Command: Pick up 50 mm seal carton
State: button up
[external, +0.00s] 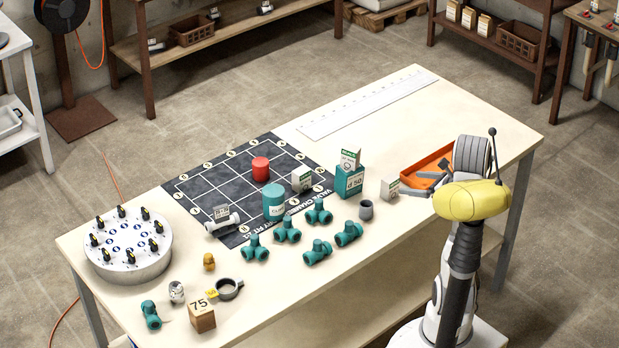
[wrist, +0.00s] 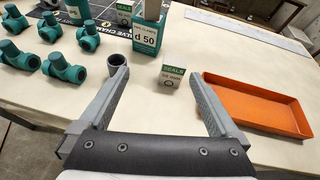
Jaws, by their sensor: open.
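A small white and green carton marked SEALS stands upright on the table; it shows in the wrist view (wrist: 171,77) and in the external view (external: 390,189). Its size print is too small to read surely. My gripper (wrist: 158,75) is open and empty. In the wrist view the carton appears between the fingertips, a little beyond them and nearer the right finger, not held. In the external view my gripper (external: 412,184) is just right of the carton, partly hidden by my yellow wrist. Another seals carton (external: 302,180) stands on the dark mat.
A teal box marked d 50 (wrist: 148,38) stands behind the carton, with a carton on top (external: 350,160). A grey ring (wrist: 115,66) is close on the left. An orange tray (wrist: 262,128) lies right of my right finger. Several teal fittings (external: 318,252) stand further left.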

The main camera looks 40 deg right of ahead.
aim_at(395, 182)
jog(key=shift+m+h, duration=0.4)
jog(key=shift+m, duration=0.5)
jog(key=w+f+b, duration=0.1)
jog(key=w+f, duration=0.1)
jog(key=w, duration=0.1)
jog(key=w+d+f+b, duration=0.1)
jog(key=w+f, duration=0.1)
jog(key=w+d+f+b, duration=0.1)
jog(key=w+f, duration=0.1)
jog(key=w, duration=0.1)
jog(key=shift+w+d+f, duration=0.1)
jog(key=shift+w+d, duration=0.15)
jog(key=shift+w, duration=0.1)
jog(key=shift+b+x, duration=1.05)
jog(key=shift+x, duration=2.15)
jog(key=shift+a+r, duration=0.1)
jog(key=shift+r, duration=0.15)
jog(key=c, duration=1.4)
jog(key=shift+c, duration=0.3)
jog(key=shift+r, duration=0.15)
